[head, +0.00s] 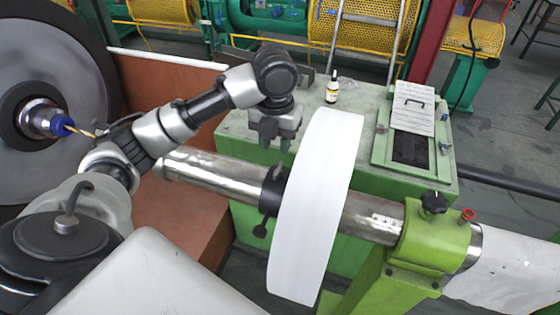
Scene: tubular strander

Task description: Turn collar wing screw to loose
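A black collar (273,189) sits around the steel shaft (215,174), against the left side of a large white disc (318,205). A small black wing screw (261,231) shows at the lower left of the collar; which way it is turned is too small to tell. My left gripper (275,143) points down above the shaft, near the disc's upper left edge. Its two fingers are apart with nothing between them. It is above the collar in the picture and apart from the wing screw. My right gripper is not in view.
A green bearing block (430,240) with a black knob (434,202) carries the shaft's right end. Behind is a green cabinet (235,128) with a small bottle (332,88) and a paper sheet (413,107). A big grey wheel (60,75) stands at left.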

